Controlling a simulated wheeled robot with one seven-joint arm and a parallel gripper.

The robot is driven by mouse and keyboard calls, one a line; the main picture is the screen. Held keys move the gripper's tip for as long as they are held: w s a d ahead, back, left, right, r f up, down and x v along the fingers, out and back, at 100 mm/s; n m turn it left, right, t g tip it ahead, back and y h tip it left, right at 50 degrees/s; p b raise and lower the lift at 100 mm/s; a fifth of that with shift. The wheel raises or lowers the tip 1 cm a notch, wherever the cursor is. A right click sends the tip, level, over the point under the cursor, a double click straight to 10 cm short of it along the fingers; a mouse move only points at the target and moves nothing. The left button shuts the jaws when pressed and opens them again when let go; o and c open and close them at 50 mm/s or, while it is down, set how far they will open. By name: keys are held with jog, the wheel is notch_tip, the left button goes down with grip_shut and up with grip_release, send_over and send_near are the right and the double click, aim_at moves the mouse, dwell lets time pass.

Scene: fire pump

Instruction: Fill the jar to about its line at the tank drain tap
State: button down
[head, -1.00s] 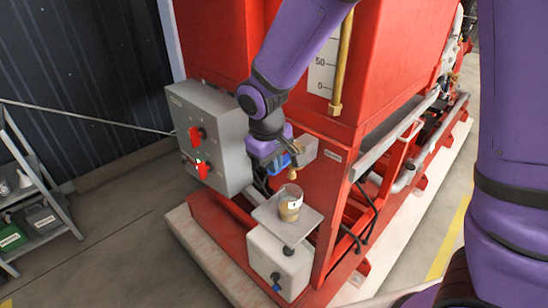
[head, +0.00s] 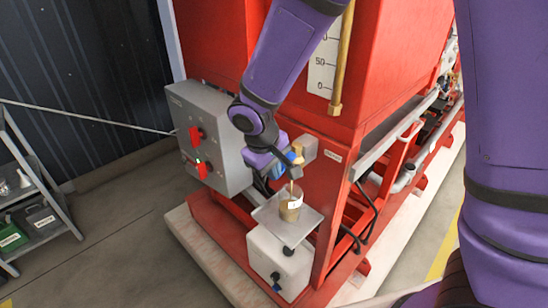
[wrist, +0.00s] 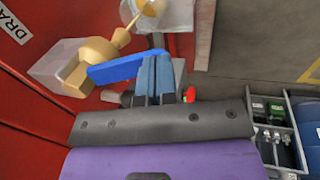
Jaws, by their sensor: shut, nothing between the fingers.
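The clear jar (head: 290,208) stands upright on a small plate (head: 268,216) below the brass drain tap (head: 292,163), with brownish liquid inside. A thin brownish stream seems to run from the spout into it. Its white label shows; the line and exact level are too small to read. The jar is partly cut off at the top of the wrist view (wrist: 131,12). The tap's blue lever (wrist: 118,69) extends across to my shut gripper (wrist: 157,62). The fingertips are beside the lever's end, seemingly touching it, with nothing gripped. In the head view my gripper (head: 288,160) is at the tap.
A grey control box (head: 208,140) with red handles stands left of the tap. The red tank (head: 390,70) rises behind, with a sight gauge (head: 326,62). A white box (head: 276,262) is under the plate. A shelf (head: 45,225) stands at far left, with clear floor between.

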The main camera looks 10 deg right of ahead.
jog(key=shift+r, duration=1.15)
jog(key=v, duration=1.3)
jog(key=shift+w+d+r, duration=0.25)
jog(key=shift+d, duration=0.15)
jog(key=shift+w+d, duration=0.1)
jog(key=shift+d, duration=0.05)
jog(key=shift+w+d+r+g+y, duration=0.7)
jog(key=shift+w+d+g+y, duration=0.15)
jog(key=shift+y, duration=0.35)
